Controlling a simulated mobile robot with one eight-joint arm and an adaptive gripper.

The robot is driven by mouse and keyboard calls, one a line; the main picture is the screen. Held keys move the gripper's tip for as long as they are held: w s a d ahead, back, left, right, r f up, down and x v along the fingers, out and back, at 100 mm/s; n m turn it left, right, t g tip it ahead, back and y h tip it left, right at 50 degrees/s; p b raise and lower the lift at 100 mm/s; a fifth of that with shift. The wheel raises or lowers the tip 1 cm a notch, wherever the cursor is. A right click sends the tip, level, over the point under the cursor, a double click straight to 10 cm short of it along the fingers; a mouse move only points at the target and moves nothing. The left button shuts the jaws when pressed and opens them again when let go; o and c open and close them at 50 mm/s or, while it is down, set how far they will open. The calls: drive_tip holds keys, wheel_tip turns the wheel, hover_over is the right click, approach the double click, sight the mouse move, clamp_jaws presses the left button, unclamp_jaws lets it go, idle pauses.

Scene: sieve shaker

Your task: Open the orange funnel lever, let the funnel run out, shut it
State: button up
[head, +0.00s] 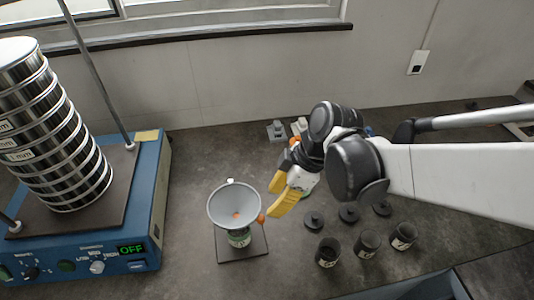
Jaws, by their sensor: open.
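The grey funnel (233,206) stands on its small stand plate (228,255) in the middle of the bench, above a green-labelled container (239,238). An orange spot shows inside the funnel at its bottom. The orange lever (261,218) sticks out at the right side of the funnel, with a round knob end. My gripper (273,198) has yellow fingers and is open and empty. Its fingertips are just right of the funnel, close to the lever. Whether a finger touches the lever I cannot tell.
A blue sieve shaker (150,190) with a tall sieve stack (45,125) stands at left, its display reading OFF. Several dark cups (328,252) and black lids (314,221) lie right of the funnel. Small grey blocks (276,131) sit behind my gripper.

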sight(261, 217)
drive_tip(key=b+x, duration=0.3)
drive_tip(key=x, duration=0.6)
drive_tip(key=shift+a+f+b, duration=0.1)
drive_tip(key=shift+f+b, duration=0.3)
drive_tip(key=shift+c, duration=0.4)
clamp_jaws()
